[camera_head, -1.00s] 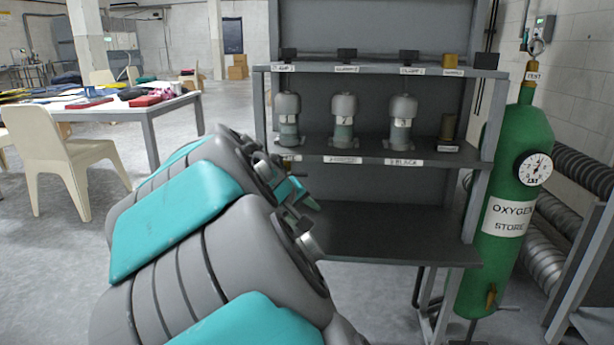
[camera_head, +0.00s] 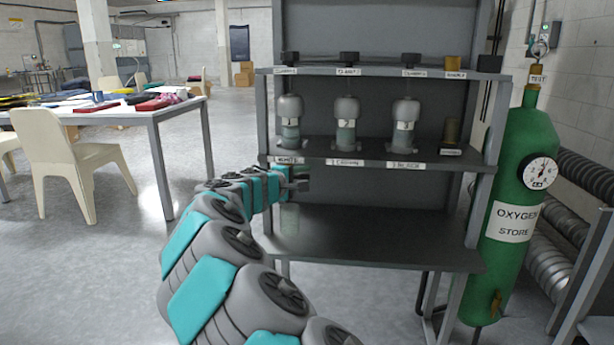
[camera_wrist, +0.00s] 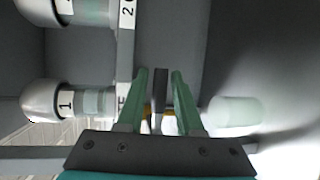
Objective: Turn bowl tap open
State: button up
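My gripper (camera_head: 301,180) is at the shelf unit's left side, just below the middle shelf, in the head view. In the wrist view its two green fingers (camera_wrist: 159,75) are apart. A dark upright bar (camera_wrist: 160,87) with a yellow part (camera_wrist: 150,112) near its base shows between them, with gaps on both sides; it may be the tap handle, but I cannot tell. A pale translucent green bowl-like shape (camera_wrist: 238,110) lies right of the fingers.
Jars 1 (camera_head: 290,122), 2 (camera_head: 347,125) and 3 (camera_head: 404,125) stand on the middle shelf (camera_head: 375,152). A green oxygen cylinder (camera_head: 515,190) stands at right. A chair (camera_head: 60,150) and cluttered table (camera_head: 150,112) are at left.

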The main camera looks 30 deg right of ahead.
jog(key=shift+x, duration=0.95)
jog(key=shift+c, duration=0.2)
grip_shut()
dwell(0.6)
